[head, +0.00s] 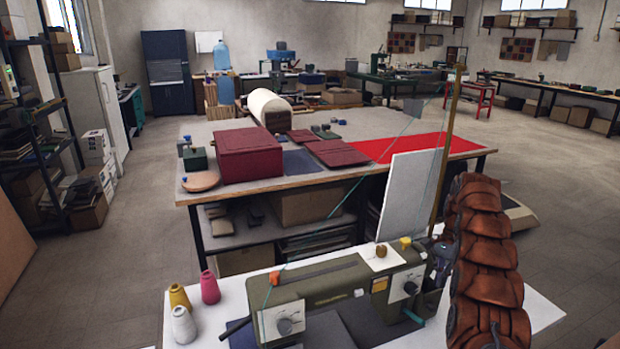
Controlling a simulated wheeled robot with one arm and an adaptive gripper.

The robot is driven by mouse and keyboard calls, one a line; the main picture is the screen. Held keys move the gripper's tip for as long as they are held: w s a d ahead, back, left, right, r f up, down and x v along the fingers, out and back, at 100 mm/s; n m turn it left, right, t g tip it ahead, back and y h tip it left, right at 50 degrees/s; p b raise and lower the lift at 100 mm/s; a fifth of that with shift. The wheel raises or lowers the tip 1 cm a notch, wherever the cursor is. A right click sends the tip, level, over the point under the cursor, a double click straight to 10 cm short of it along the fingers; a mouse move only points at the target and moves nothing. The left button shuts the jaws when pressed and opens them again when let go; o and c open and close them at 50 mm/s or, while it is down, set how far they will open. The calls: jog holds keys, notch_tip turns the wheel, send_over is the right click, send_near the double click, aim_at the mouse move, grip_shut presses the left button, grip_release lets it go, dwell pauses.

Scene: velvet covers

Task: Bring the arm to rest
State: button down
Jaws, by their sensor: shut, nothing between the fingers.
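My gripper does not show in the head view, so I cannot see its fingers or where it is. No fingertips appear over the big work table (184,198) or around the sewing machine (325,282) in the foreground. On the work table stands a dark red covered box (255,153). Flat dark red pieces (337,153) lie to its right. A bright red cloth (400,150) lies flat toward the table's right end.
The sewing machine stands on a white table (535,310), with several thread cones (210,288) on its left. A tall wooden post (446,150) and an upright white panel (408,195) rise behind it. Open floor (560,175) lies to the right.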

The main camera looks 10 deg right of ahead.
jog(key=s+a+r+n+h, duration=0.1)
jog(key=s+a+r+n, duration=0.3)
jog(key=s+a+r, duration=0.5)
jog(key=s+a+r+n, duration=0.45)
jog(key=a+r, duration=0.25)
jog(key=a, duration=0.3)
jog(key=s+a+f+n, duration=0.1)
jog(key=s+a+n, duration=0.1)
jog(key=s, duration=0.8)
jog(key=s+a+f+n+h, duration=0.1)
jog(key=s+a, duration=0.3)
jog(key=s, duration=0.6)
jog(key=s+a+f+n, duration=0.2)
jog(key=s+a+n, duration=0.1)
jog(key=s, duration=0.6)
jog(key=shift+s+a+n+t, duration=0.3)
jog(key=shift+s+a+n, duration=0.1)
jog(key=shift+n, duration=0.15)
